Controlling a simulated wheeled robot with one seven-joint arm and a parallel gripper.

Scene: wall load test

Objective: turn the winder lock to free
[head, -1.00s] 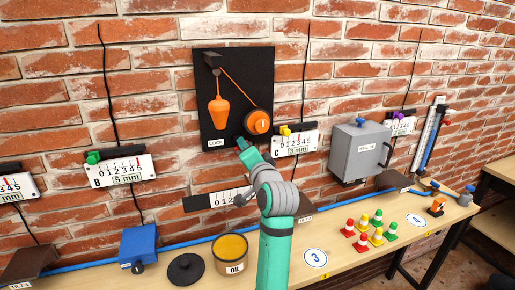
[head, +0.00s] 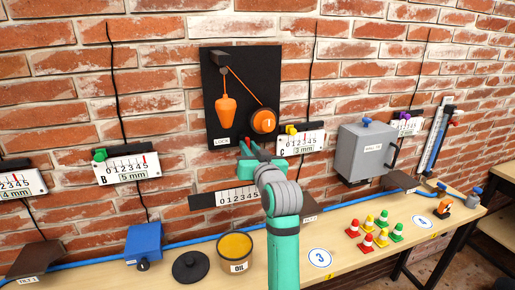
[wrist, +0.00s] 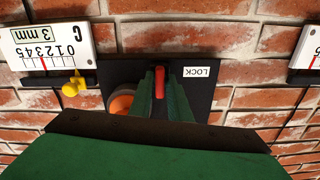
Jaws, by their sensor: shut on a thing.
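The winder is on a black board (head: 222,100) on the brick wall. It has an orange drum (head: 263,121) and a hanging orange weight (head: 226,106) on an orange cord. The red lock lever (wrist: 160,82) is at the board's lower edge, beside the LOCK label (wrist: 196,72). My gripper (wrist: 160,98) is shut on the lever, with one green finger on each side of it. The wrist view is upside down; the lever points straight along the fingers there.
Gauge C (head: 301,142) with a yellow knob is close to the right of my gripper. A black-and-white scale (head: 237,196) is just below it. A grey cabinet (head: 364,150) is further right. The bench below holds an oil tin (head: 233,262) and several small cones (head: 366,243).

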